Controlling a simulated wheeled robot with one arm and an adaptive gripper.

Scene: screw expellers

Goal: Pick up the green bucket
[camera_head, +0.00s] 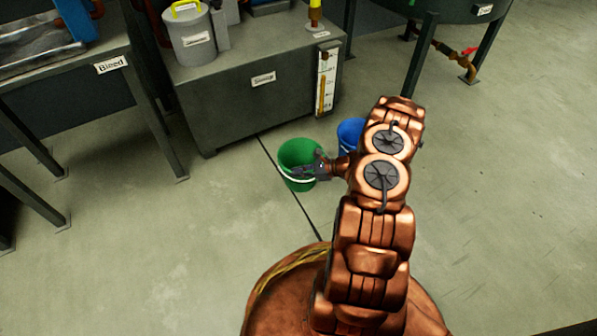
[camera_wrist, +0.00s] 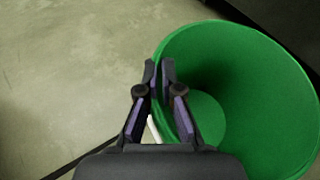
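The green bucket (camera_head: 296,153) stands upright on the floor in front of the sump tank in the head view. In the wrist view the green bucket (camera_wrist: 245,85) fills the right side, and I look down into its empty inside. My gripper (camera_head: 303,171) is at the bucket's near right side. In the wrist view my gripper (camera_wrist: 159,76) has one finger outside the left rim and one inside. The fingertips are close together with the rim between them. A piece of white handle shows beside the left finger.
A blue bucket (camera_head: 350,133) stands just right of the green one, partly hidden by my arm. The grey sump tank (camera_head: 240,109) is behind, with a level gauge (camera_head: 326,80). A bench labelled Bleed (camera_head: 112,64) is at left.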

